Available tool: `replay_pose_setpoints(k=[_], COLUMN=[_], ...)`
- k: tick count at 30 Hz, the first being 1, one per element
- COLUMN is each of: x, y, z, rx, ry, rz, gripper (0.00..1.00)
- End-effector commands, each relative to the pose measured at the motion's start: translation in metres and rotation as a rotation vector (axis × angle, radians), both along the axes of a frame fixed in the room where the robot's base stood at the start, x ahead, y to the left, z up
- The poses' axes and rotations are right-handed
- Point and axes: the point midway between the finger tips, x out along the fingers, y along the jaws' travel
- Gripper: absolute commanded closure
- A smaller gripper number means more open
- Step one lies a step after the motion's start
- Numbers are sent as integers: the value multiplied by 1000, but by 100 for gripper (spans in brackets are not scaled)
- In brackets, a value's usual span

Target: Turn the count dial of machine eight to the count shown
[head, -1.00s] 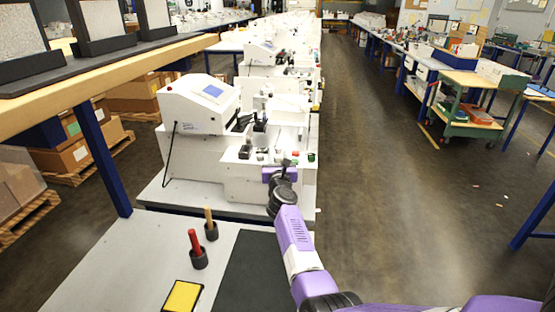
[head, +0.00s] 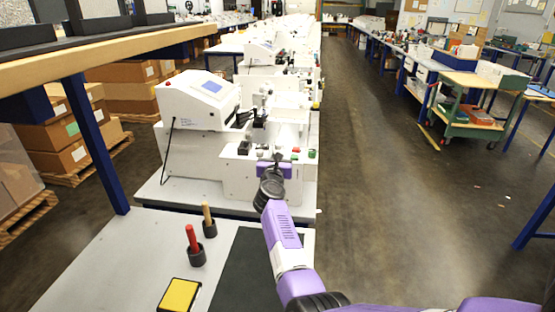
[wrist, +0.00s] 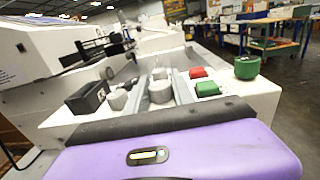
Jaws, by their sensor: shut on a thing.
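The nearest white machine (head: 190,150) has a low front deck with controls. My gripper (head: 276,160) is over that deck, reaching in from the front. In the wrist view my gripper (wrist: 163,88) has its two grey fingers closed on a grey round knob (wrist: 160,90), seemingly the count dial. The fingers cover its sides, and I cannot read any marks on it. A black block (wrist: 88,97) with a small white marking, too blurred to read surely, stands to its left. Another grey knob (wrist: 117,98) is between them. I cannot read a machine number.
Right of the fingers are a red button (wrist: 198,72), a green button (wrist: 207,88) and a dark green knob (wrist: 246,67). Red and tan sticks (head: 193,240) stand in holders by a yellow pad (head: 180,295).

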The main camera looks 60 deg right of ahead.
Motion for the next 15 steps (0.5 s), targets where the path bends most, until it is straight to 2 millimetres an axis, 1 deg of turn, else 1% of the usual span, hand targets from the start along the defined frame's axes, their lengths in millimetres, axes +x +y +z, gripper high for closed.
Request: replay_pose_setpoints(k=[1, 2, 15], x=[2, 2, 2], y=[2, 2, 1], z=[-7, -7, -9], rx=[-1, -1, 1], ry=[-3, -4, -3], rz=[-23, -40, -273], gripper=[100, 100, 100])
